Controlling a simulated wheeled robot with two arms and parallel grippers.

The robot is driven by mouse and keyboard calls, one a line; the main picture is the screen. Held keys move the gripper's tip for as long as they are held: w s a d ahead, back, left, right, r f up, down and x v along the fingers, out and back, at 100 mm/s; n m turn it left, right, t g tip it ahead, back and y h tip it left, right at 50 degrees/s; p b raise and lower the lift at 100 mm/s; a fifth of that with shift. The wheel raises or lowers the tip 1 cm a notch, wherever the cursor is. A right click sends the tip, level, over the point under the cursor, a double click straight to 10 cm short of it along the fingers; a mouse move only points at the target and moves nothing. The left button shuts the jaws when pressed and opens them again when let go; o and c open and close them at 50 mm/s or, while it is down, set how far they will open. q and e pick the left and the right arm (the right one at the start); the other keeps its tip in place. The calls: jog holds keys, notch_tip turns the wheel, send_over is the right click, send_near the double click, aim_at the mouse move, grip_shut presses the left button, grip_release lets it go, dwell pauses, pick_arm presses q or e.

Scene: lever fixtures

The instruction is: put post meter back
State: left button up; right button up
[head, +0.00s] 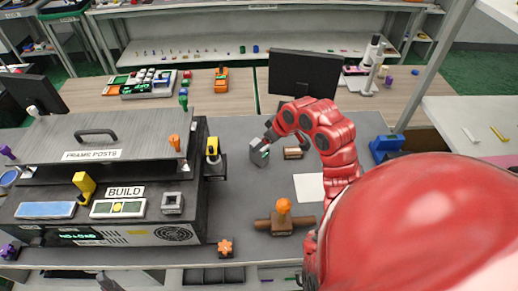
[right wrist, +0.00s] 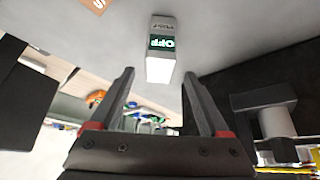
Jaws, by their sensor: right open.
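The post meter is a small grey block with a dark green display reading OFF (right wrist: 162,43). In the head view the meter (head: 260,155) stands on the grey bench top, right of the black BUILD machine. My right gripper (right wrist: 159,73) is open, its two fingers on either side of the meter's near end in the wrist picture, with no visible contact. In the head view the right gripper (head: 269,138) is close beside the meter, partly overlapping it. A grey part at the bottom left edge may be my left gripper (head: 108,282); its jaws cannot be made out.
The BUILD machine (head: 125,192) with a yellow lever (head: 212,150) stands left. A small brown block (head: 293,153), a white sheet (head: 309,187) and an orange-knobbed brown fixture (head: 283,224) lie right. A monitor (head: 305,73) stands behind. Grey bench around the meter is partly clear.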

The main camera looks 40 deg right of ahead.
jog(key=v, duration=0.4)
jog(key=shift+s, duration=0.1)
jog(key=shift+r+p, duration=0.15)
jog(key=shift+p, duration=0.15)
